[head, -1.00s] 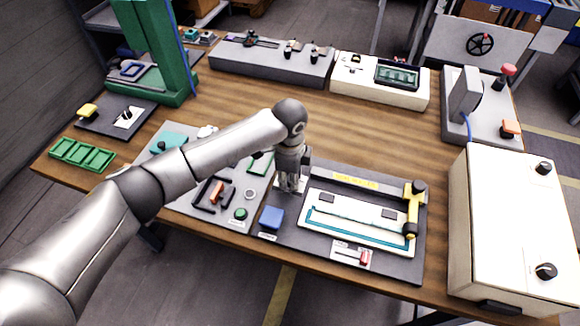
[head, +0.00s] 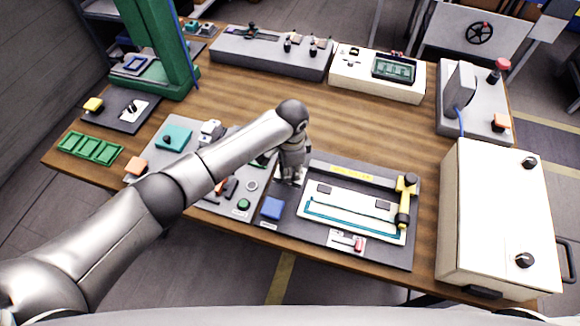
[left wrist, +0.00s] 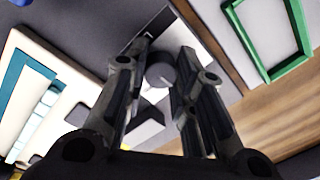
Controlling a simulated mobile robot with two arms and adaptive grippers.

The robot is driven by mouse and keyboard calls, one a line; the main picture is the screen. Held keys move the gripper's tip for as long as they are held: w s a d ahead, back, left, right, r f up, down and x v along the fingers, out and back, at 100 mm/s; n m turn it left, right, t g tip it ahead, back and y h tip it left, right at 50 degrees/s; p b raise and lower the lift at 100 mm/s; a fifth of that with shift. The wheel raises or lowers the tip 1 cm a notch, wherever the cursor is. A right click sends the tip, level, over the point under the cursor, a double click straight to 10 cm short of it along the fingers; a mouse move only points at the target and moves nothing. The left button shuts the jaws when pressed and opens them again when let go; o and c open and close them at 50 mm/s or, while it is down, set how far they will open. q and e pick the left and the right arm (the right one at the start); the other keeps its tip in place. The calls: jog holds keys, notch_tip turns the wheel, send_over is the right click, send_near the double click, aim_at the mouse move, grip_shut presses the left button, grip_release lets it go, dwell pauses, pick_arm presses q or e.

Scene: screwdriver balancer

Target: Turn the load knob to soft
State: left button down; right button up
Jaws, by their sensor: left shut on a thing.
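My left gripper (head: 290,178) points down at a small white plate on the dark panel (head: 263,232). In the left wrist view, the load knob (left wrist: 160,71), round and dark grey, sits between the two fingertips of the left gripper (left wrist: 158,75). A thin light mark shows on its face. The fingers are shut on the knob. White plate with a dark printed shape (left wrist: 148,112) shows around it. In the head view the fingers hide the knob. I cannot read its label. My right gripper is out of view.
A blue block (head: 272,208) and a green button (head: 243,204) are near the gripper. A white tray with teal edging (head: 352,221) and a yellow-handled tool (head: 404,203) lie to the right. A large cream box (head: 500,220) stands at the right edge. Bare wood (head: 370,130) lies behind.

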pick_arm(q)
jog(key=c, duration=1.2)
grip_release()
jog(key=r, duration=1.2)
jog(key=shift+s+d, duration=0.1)
jog(key=shift+s, duration=0.2)
